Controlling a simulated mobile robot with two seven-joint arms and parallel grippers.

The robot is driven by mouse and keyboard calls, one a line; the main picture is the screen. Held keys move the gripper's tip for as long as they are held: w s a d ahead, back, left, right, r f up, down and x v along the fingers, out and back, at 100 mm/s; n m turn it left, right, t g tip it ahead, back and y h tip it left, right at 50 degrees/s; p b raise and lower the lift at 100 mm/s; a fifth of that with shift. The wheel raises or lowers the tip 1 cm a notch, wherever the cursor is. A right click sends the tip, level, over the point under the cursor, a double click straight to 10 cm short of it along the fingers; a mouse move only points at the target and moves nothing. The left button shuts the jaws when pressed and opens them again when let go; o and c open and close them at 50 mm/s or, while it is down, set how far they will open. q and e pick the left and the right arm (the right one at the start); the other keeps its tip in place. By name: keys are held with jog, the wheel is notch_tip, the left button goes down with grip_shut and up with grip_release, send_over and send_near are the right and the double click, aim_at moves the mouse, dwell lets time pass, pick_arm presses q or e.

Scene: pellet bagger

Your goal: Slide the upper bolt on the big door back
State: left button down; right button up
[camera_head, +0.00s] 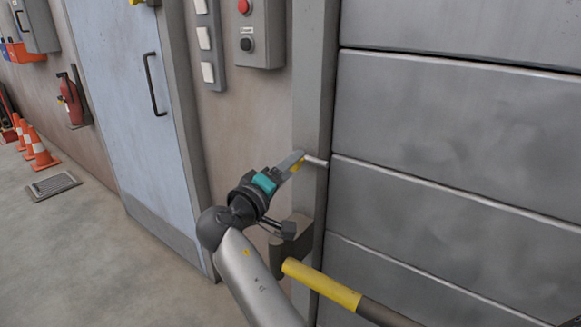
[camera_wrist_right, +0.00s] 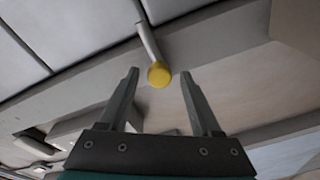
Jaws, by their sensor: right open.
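The big door (camera_head: 450,135) is grey and panelled and fills the right of the head view. The upper bolt (camera_head: 316,161) is a short pale metal rod at the door's left edge, by the grey frame post. Its yellow end (camera_wrist_right: 159,75) shows clearly in the wrist view, with the rod (camera_wrist_right: 148,42) running up behind it. My right gripper (camera_head: 296,161) is at this bolt. In the wrist view, its two fingers (camera_wrist_right: 160,73) are open, one on each side of the yellow end, with gaps on both sides. My left gripper is not in view.
A yellow and dark bar (camera_head: 322,285) crosses low in front of the door, beside my right arm. A button box (camera_head: 258,30) and switches (camera_head: 205,40) are on the wall above. A pale blue door (camera_head: 135,110) stands left. Cones (camera_head: 40,150) are far left; open floor lies between.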

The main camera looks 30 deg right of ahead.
grip_shut()
dwell(0.4)
dwell(0.9)
